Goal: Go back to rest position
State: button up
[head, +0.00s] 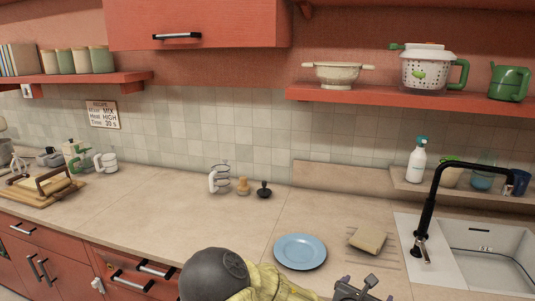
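My gripper (357,289) shows only in part at the bottom edge of the head view, right of my dark and yellow arm. Its fingertips are cut off or too small to read, so I cannot tell if it is open or shut, or whether it holds anything. It appears in front of the counter (150,215), below the blue plate (300,251) and the beige sponge-like block (367,241) in the picture. Several canisters with light lids (80,60) stand in a row on the left red shelf (75,79).
A sink (488,265) with a black faucet (428,215) is at the right. A white mug-like item (219,178) and two small stampers stand near the back wall. A butter dish (43,187) sits at the left. The counter's middle-left is clear. A drawer at the front looks slightly open.

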jog(key=s+a+f+m+g+y, duration=0.2)
jog(key=s+f+m+g+y, duration=0.15)
jog(key=m, duration=0.35)
jog(key=s+a+f+m+g+y, duration=0.2)
jog(key=s+m, duration=0.3)
jog(key=m, duration=0.3)
jog(key=s+a+r+m+g+y+p, duration=0.1)
jog(key=s+a+r+m+g+y, duration=0.1)
jog(key=s+a+r+m, duration=0.5)
notch_tip(320, 180, up, 3)
jog(key=s+m+y, duration=0.1)
jog(key=s+m, duration=0.1)
jog(key=m, duration=0.4)
jog(key=shift+s+g, duration=0.1)
jog(key=shift+g, duration=0.15)
